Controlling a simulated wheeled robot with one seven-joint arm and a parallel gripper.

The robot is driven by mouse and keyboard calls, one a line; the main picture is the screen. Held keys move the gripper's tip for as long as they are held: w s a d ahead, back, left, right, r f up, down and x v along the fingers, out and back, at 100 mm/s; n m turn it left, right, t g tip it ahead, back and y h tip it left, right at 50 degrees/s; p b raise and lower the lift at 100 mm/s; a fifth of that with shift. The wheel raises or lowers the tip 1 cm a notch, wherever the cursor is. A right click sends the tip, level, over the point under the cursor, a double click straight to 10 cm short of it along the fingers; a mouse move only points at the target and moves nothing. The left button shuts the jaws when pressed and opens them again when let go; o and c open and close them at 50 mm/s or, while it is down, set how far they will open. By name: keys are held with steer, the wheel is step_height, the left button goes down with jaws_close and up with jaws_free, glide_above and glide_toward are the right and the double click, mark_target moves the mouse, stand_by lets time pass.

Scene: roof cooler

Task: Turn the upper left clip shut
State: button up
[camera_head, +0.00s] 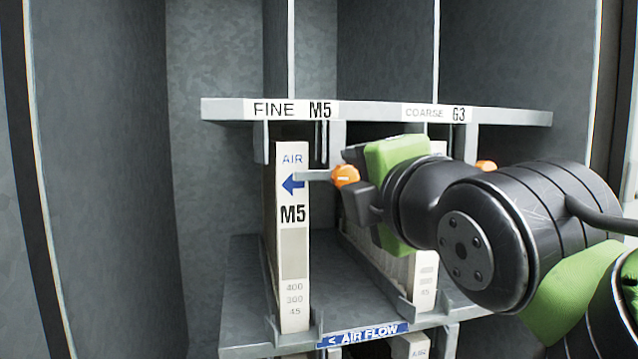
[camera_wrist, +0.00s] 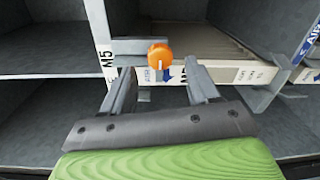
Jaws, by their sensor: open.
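The upper left clip has an orange knob (camera_head: 345,176) with a grey bar (camera_head: 315,176) running level to the left. The bar's end reaches over the front of the white M5 filter (camera_head: 293,240), between the word AIR and the blue arrow. In the wrist view the orange knob (camera_wrist: 160,56) sits between the fingertips, a little beyond them. My gripper (camera_head: 357,182) is right at the knob, and in the wrist view my gripper (camera_wrist: 159,70) is open, with a finger on each side. Contact with the knob cannot be told. My gripper hides part of the clip's mount.
A grey rail (camera_head: 375,112) labelled FINE M5 and COARSE G3 runs above. A second orange knob (camera_head: 486,166) shows to the right, behind my arm. A coarse filter (camera_head: 424,285) stands right of the M5 filter. A lower rail carries an AIR FLOW label (camera_head: 363,336).

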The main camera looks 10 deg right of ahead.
steer(key=s, duration=1.1)
steer(key=shift+r, duration=0.2)
